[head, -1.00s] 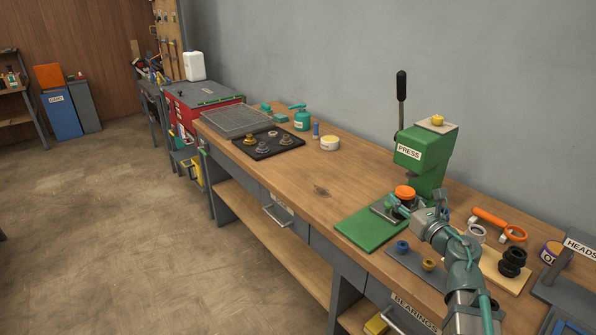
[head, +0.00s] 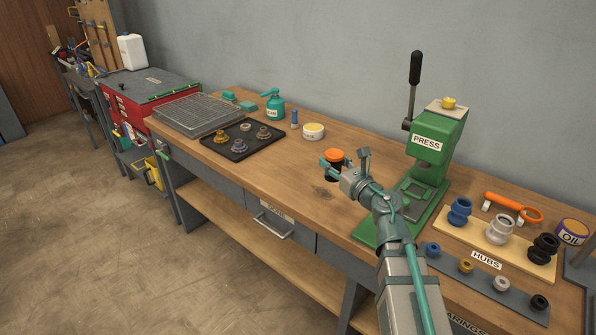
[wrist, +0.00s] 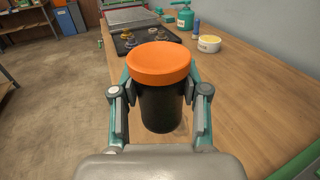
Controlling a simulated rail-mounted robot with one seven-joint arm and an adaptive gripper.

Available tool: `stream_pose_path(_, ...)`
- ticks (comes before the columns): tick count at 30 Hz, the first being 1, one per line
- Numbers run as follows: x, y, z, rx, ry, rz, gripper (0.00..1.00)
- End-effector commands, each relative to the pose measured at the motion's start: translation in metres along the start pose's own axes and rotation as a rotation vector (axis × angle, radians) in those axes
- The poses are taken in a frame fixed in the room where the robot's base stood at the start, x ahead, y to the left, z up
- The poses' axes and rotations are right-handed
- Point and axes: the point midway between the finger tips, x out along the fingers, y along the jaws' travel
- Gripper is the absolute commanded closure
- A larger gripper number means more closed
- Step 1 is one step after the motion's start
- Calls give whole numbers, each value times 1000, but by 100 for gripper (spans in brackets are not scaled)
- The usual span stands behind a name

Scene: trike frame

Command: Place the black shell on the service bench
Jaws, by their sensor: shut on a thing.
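The black shell (wrist: 158,105) is an upright black cylinder with a wide orange top (wrist: 159,62). My gripper (wrist: 160,90) is shut on its sides, one finger to the left and one to the right. In the head view the orange top (head: 333,155) shows just beyond my gripper (head: 344,162), over the middle of the wooden service bench (head: 285,180), left of the press. I cannot tell whether the shell's underside touches the bench top or hangs a little above it.
The green press (head: 436,150) stands right of my arm. A hub board (head: 470,235) and a bearing strip (head: 450,272) lie at the right. A black tray (head: 232,151), a grease tub (head: 313,131) and an oil can (head: 273,105) are farther left. Bare wood surrounds the shell.

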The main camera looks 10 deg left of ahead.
Motion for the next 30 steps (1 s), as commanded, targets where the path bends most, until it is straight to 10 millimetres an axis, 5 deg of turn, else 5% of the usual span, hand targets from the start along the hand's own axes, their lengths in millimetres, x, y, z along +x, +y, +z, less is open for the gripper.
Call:
stream_pose_path(5,17,-4,-6,1,0,-12,100)
stream_pose_path(16,96,-6,-41,3,1,-13,100)
stream_pose_path(21,117,-6,-71,2,2,-13,100)
stream_pose_path(30,133,-5,-91,1,0,-14,100)
